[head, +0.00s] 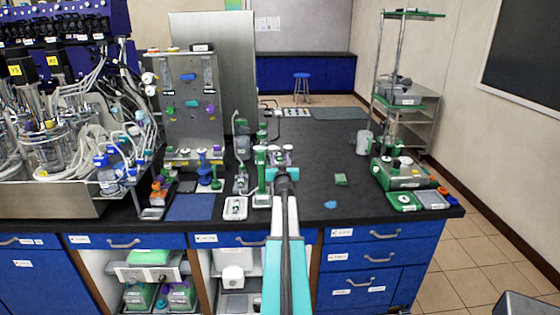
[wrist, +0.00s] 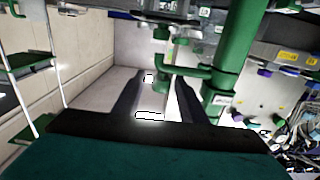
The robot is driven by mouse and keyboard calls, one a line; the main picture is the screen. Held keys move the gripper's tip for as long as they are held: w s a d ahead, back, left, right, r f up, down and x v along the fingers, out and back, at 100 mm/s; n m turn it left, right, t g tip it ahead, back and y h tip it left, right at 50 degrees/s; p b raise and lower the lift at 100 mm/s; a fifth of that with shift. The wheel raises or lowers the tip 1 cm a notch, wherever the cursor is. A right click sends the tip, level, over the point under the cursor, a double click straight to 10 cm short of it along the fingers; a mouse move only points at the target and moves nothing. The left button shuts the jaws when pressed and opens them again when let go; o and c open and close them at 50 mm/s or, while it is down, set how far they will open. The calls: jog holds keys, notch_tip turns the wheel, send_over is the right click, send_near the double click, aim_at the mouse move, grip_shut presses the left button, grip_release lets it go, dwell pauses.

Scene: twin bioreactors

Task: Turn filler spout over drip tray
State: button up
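My gripper (head: 284,174) is at the end of my arm, just right of a green upright column (head: 260,162), which looks like the filler. In the wrist view, my gripper (wrist: 158,84) has its two dark fingers spread apart. The green column (wrist: 232,60) stands right of the fingers there, and a green side arm (wrist: 186,71) reaches from it toward the gap. I cannot tell whether that arm is the spout or whether a finger touches it. A small white tray (head: 235,208), possibly the drip tray, lies left of the column's foot at the bench front.
A steel panel rack (head: 190,125) and bioreactors (head: 45,150) stand left on the black bench. A green block (head: 340,179) and a blue piece (head: 330,205) lie right of my arm. A green-based device (head: 405,175) is at the right end. The bench middle right is mostly clear.

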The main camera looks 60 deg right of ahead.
grip_shut()
jog(key=shift+a, duration=0.15)
dwell(0.4)
jog(key=shift+d+b, duration=0.2)
jog(key=shift+b, duration=0.2)
jog(key=b, duration=0.4)
jog(key=shift+s+f+g+b, duration=0.2)
jog(key=shift+f+g+b, duration=0.05)
jog(key=shift+g+b, duration=0.05)
